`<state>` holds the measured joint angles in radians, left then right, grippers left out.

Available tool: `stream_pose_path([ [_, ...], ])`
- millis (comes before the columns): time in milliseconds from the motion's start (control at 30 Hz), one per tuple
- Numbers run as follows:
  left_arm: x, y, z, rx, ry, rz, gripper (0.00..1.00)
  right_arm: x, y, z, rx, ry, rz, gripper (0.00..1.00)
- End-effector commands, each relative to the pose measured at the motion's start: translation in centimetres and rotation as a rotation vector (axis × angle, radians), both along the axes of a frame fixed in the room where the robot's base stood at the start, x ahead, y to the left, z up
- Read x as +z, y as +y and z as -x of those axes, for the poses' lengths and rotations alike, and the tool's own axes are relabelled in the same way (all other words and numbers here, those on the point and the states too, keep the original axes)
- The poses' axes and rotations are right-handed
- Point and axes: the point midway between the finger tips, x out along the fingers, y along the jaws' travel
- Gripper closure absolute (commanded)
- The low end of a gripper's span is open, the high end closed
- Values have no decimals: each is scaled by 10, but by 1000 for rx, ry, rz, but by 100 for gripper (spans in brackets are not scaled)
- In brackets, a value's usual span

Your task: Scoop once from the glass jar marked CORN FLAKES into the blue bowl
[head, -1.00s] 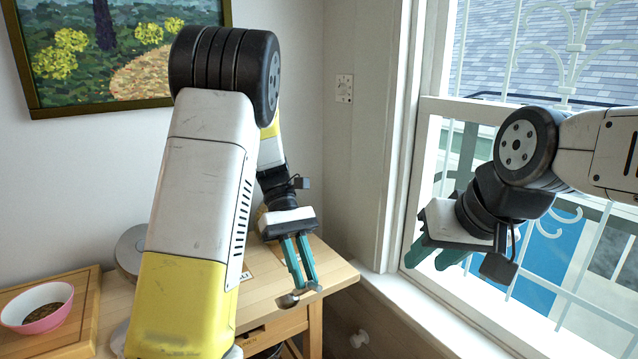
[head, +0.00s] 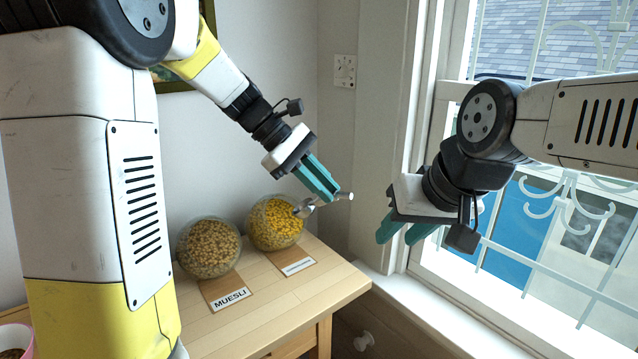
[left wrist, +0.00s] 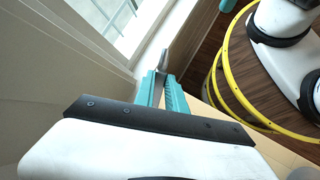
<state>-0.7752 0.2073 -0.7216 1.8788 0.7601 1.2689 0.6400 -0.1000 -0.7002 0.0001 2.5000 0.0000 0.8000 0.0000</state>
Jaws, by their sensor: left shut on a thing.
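My left gripper (head: 328,197) is shut on a metal scoop (head: 304,208), held up beside a round glass jar of yellow flakes (head: 272,226). The scoop's head overlaps the jar's upper right side in the head view; I cannot tell whether it is inside or in front. The card before this jar is too small to read. In the left wrist view the scoop's handle (left wrist: 163,62) sticks out past the teal fingers. My right gripper (head: 402,236) is empty, fingers apart, in front of the window. No blue bowl is in view.
A second jar (head: 208,248), with a card reading MUESLI (head: 231,299), stands left of the yellow one on the wooden table (head: 300,300). A pink bowl (head: 20,335) shows at the lower left edge. The table's front right corner is clear. The window is at the right.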

Motion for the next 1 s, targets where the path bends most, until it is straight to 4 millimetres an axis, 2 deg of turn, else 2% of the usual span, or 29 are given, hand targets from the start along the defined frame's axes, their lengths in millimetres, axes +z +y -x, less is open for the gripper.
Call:
stream_pose_path([
  [1000, -81, 54, -73, 1, 1, -2, 100, 0, 0, 0, 0, 0, 0, 64],
])
